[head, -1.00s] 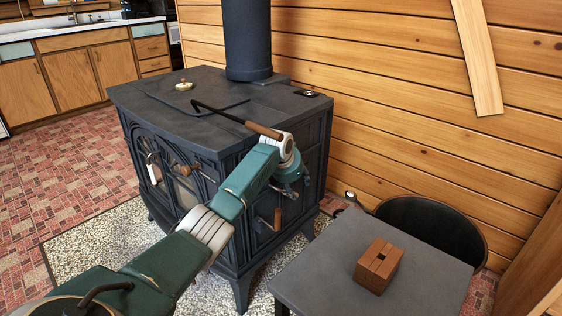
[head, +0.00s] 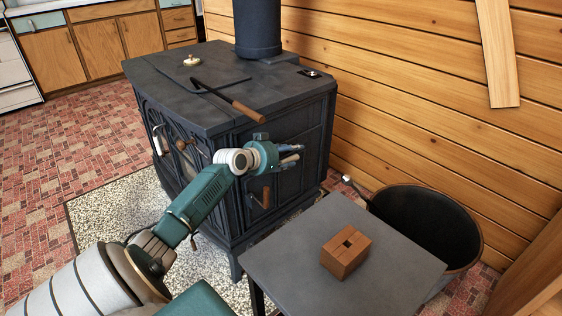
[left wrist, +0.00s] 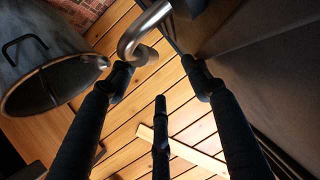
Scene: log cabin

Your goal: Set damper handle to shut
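The black stove (head: 225,110) has a wooden-gripped handle (head: 265,197) hanging on its right side face. My left gripper (head: 292,155) is beside that face, just above this handle and pointing right. In the left wrist view its dark fingers (left wrist: 158,78) are spread apart with nothing between the pads. A curved metal handle (left wrist: 132,40) shows just beyond the fingertips, its lower end close to the left one; I cannot tell whether they touch. I cannot tell for sure which handle is the damper's. My right gripper is not in view.
A wooden-gripped tool (head: 235,103) lies on the stove top near a small knob (head: 191,60). A grey table (head: 300,250) with a wooden block (head: 346,252) stands close in front. A dark bucket (head: 425,235) stands by the plank wall (head: 420,100).

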